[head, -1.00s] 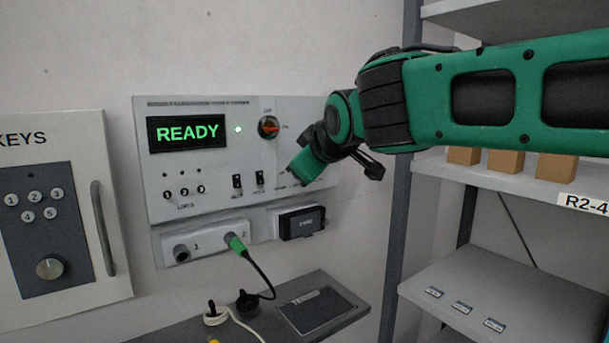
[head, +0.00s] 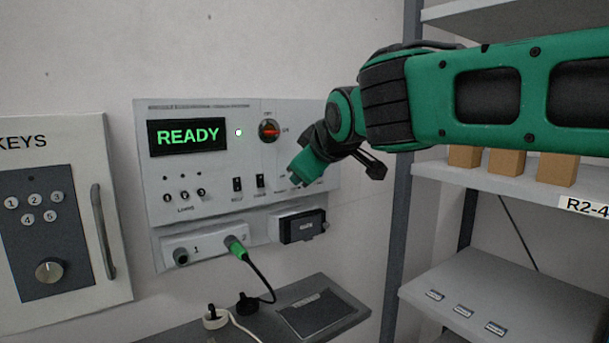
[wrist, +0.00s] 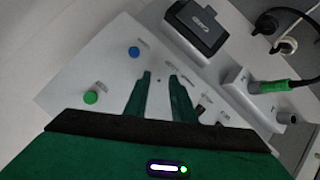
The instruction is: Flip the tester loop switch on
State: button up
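The tester (head: 215,220) is a pale wall panel with a green READY display (head: 187,136). Two small black switches sit low in its middle, one at the left (head: 237,184) and one at the right (head: 260,181). Their labels are too blurred to read, so I cannot tell which is the loop switch. My gripper (head: 300,182) is in front of the panel, right of both switches. In the wrist view its two green fingers (wrist: 160,80) stand apart with bare panel between them. A dark switch (wrist: 199,110) shows just right of the right finger, partly hidden.
A red-marked rotary knob (head: 269,130) sits above. Blue (wrist: 134,51) and green (wrist: 91,97) buttons lie left of the fingers in the wrist view. Below are a black module (head: 303,226) and a green plug (head: 235,246) with a cable. A shelf post (head: 398,220) stands at right.

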jog(key=v, duration=1)
jog(key=shift+d, duration=0.1)
jog(key=s+d+f+m+g+h, duration=0.2)
jog(key=d+f+m+h, duration=0.15)
jog(key=d+f, duration=0.65)
jog(key=s+d+f+m+g+h, duration=0.15)
jog(key=d+f+m, duration=0.45)
jog(key=d, duration=0.8)
jog(key=s+d+f+m+g, duration=0.2)
jog(key=s+d+f, duration=0.2)
jog(key=s+f, duration=0.2)
jog(key=s+d+f+m+g+y, duration=0.1)
jog(key=s+d+f+m+g, duration=0.2)
jog(key=s, duration=0.7)
jog(key=s+d+f+m+g, duration=0.3)
jog(key=s+d+f, duration=0.3)
jog(key=f, duration=0.3)
jog(key=shift+s+d+f, duration=0.3)
jog(key=shift+s+f, duration=0.1)
jog(key=shift+s, duration=0.5)
